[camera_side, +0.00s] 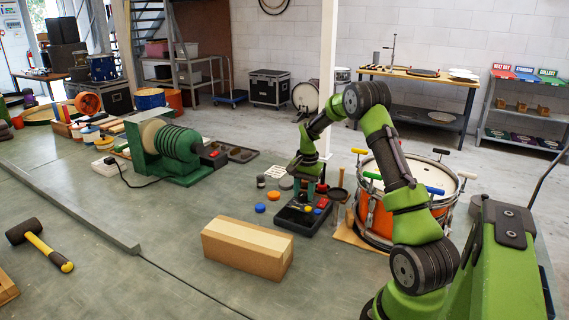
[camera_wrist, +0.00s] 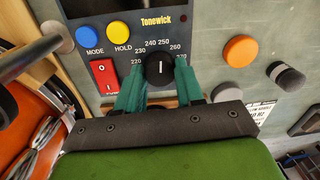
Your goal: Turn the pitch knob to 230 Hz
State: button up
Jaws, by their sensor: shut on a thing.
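The black pitch knob (camera_wrist: 158,71) is in the middle of the wrist view, on the dark panel of the Tonewick unit (camera_wrist: 122,12). Its white line points up, roughly between the 240 and 250 marks; 230 is to the upper left of the knob. My gripper (camera_wrist: 160,82) has its teal fingers on either side of the knob and is shut on it. In the side view my gripper (camera_side: 311,186) reaches down to the unit (camera_side: 297,217); the knob is too small to tell there.
On the panel are a red rocker switch (camera_wrist: 104,76), a blue MODE button (camera_wrist: 89,37) and a yellow HOLD button (camera_wrist: 117,31). A cardboard box (camera_side: 246,247) stands in front of the unit. An orange drum (camera_side: 378,220) is close on the right. Loose pucks lie nearby.

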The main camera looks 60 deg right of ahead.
aim_at(306, 193)
jog(key=n, duration=0.5)
jog(key=shift+w+n, duration=0.1)
jog(key=shift+n, duration=2.2)
jog(key=o, duration=1)
jog(key=shift+o, duration=0.2)
notch_tip(306, 193, up, 17)
jog(key=shift+s+d, duration=0.3)
jog(key=shift+d, duration=0.1)
